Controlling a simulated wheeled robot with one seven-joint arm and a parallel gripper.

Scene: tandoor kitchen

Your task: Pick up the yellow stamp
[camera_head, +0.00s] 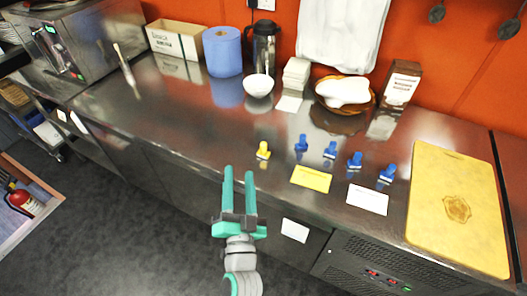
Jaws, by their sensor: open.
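The yellow stamp (263,150) stands upright on the steel counter (185,120), left of several blue stamps. My gripper (239,172) is open and empty, with its two teal fingers apart and pointing toward the counter. In the picture its fingertips are just below and left of the yellow stamp. They do not appear to touch it. The exact height of the fingers above the counter is hard to tell.
Blue stamps (301,143) stand to the right, above a yellow card (311,178) and a white card (368,199). A yellow cutting board (455,175) lies at the right. A white bowl (259,86) and blue paper roll (222,52) stand behind.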

